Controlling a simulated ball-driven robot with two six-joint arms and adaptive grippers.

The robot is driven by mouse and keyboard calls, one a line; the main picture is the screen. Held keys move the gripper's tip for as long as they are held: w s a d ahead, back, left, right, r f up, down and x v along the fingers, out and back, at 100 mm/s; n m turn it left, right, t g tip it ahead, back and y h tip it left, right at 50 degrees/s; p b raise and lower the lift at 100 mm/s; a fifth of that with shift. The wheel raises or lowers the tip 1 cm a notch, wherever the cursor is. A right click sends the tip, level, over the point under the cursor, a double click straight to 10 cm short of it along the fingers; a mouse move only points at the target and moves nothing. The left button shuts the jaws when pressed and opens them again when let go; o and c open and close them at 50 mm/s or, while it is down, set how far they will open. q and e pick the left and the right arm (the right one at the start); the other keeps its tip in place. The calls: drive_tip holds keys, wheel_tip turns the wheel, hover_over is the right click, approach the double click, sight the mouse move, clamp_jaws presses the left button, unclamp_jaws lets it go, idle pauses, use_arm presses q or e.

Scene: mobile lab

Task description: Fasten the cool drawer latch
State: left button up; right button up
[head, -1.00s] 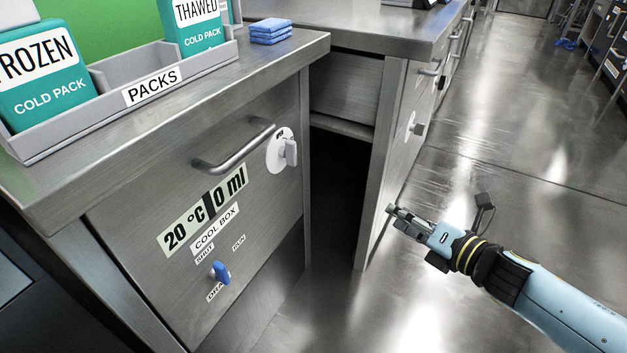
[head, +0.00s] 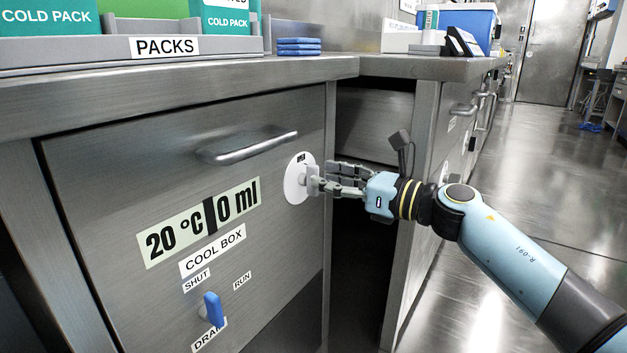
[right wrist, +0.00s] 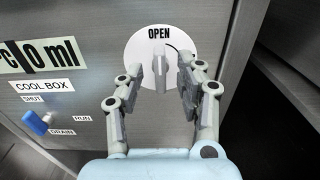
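The cool drawer (head: 85,175) is closed, with a bar handle (head: 250,148) across its front. Its latch is a grey knob on a round white plate (head: 294,185). In the right wrist view the knob (right wrist: 160,68) stands upright, pointing at the word OPEN on the plate (right wrist: 138,48). My right gripper (head: 318,182) is at the latch in the head view. In the right wrist view its fingers (right wrist: 157,88) are apart, one on each side of the knob; I cannot tell whether they touch it. My left gripper is not in view.
A blue valve lever (head: 213,309) sits below, among SHUT, RUN and DRAIN labels. The worktop (head: 180,67) overhangs the drawer and holds the PACKS tray (head: 110,49) and blue cloths (head: 298,46). A dark gap separates the neighbouring cabinet (head: 412,200). Open floor lies to the right.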

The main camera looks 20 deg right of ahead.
sight(314, 195)
drive_tip(key=shift+x, duration=1.9)
drive_tip(key=shift+f, duration=0.1)
clamp_jaws()
